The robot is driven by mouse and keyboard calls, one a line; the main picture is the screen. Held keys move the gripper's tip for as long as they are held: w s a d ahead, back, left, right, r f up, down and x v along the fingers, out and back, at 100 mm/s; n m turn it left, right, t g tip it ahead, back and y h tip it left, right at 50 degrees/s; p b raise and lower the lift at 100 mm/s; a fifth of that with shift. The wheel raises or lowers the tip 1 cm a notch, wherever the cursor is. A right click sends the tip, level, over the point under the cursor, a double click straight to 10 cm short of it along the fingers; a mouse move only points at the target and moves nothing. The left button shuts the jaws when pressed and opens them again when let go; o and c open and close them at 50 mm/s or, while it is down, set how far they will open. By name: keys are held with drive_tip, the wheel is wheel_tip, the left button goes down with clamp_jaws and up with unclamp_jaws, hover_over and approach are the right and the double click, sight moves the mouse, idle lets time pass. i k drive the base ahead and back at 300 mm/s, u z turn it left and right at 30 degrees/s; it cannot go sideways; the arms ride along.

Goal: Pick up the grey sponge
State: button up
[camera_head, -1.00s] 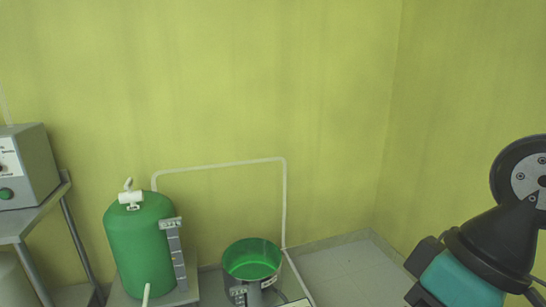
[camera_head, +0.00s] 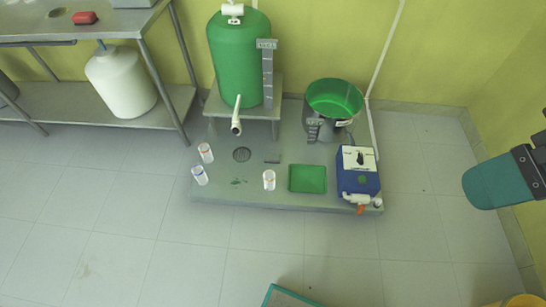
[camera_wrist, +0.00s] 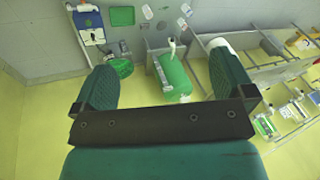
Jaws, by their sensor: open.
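No grey sponge can be clearly made out. A small dark grey bar (camera_head: 272,160) lies on the low grey platform (camera_head: 218,189) in the head view, too small to identify. My gripper (camera_wrist: 162,57) shows in the wrist view with its two teal fingers wide apart and nothing between them. It faces the room from a distance, and the scene appears upside down there.
A metal table (camera_head: 120,22) with a red block (camera_head: 85,17) stands left. The tiled floor in front is mostly clear.

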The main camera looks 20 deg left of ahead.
sight(274, 158)
drive_tip(key=k, duration=0.4)
drive_tip(key=u, duration=1.25)
drive_tip(key=i, duration=1.85)
drive_tip(key=z, duration=0.65)
